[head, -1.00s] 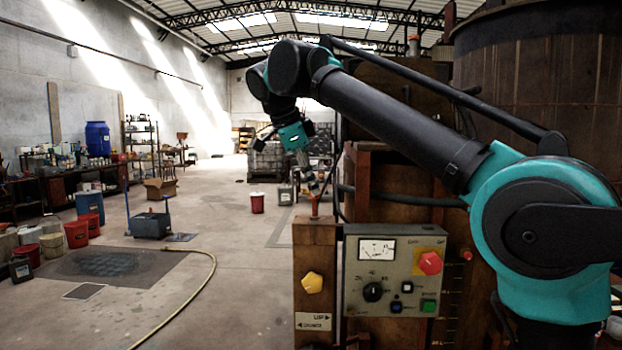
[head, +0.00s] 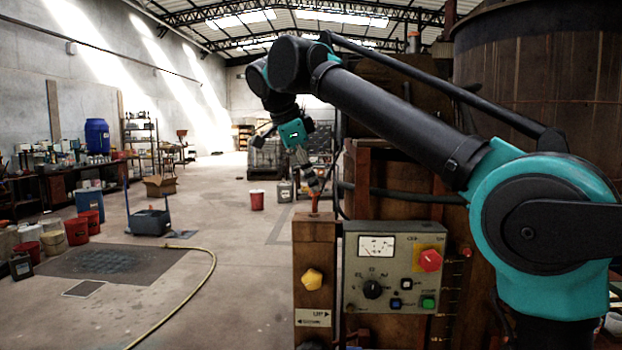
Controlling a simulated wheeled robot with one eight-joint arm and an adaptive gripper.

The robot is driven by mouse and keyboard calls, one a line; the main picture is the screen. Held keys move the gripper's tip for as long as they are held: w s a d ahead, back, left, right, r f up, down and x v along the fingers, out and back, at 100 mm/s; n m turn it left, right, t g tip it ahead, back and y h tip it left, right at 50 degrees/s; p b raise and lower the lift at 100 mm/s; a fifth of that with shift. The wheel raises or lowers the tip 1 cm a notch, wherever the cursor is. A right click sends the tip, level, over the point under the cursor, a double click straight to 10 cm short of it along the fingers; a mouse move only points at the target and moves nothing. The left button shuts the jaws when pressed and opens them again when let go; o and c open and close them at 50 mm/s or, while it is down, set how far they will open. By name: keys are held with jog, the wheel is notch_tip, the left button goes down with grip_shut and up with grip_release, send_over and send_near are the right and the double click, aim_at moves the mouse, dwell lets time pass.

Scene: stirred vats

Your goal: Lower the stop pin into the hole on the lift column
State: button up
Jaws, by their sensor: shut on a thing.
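The lift column (head: 315,255) is a brown post in the middle of the head view, with a yellow knob (head: 312,279) and an arrow label on its front. The stop pin (head: 315,203) shows as a small orange-red piece just above the column's top. My gripper (head: 313,183) reaches down from the teal wrist, right over the column top, and is shut on the stop pin. The hole in the column top is not visible from this angle. I cannot tell whether the pin's lower end is inside the hole.
A grey control panel (head: 352,300) with a meter, dial and red knob adjoins the column on the right. A large brown vat (head: 545,95) stands behind my arm. A yellow hose (head: 190,295) lies on the floor to the left. The floor left of the column is mostly open.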

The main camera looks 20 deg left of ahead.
aim_at(311, 194)
jog(key=shift+f, duration=2.5)
dwell(0.7)
jog(key=o, duration=1)
jog(key=shift+r, duration=0.1)
jog(key=v, duration=1.1)
jog(key=shift+s+a+r, duration=0.1)
jog(key=shift+s+r, duration=0.1)
jog(key=shift+r, duration=0.15)
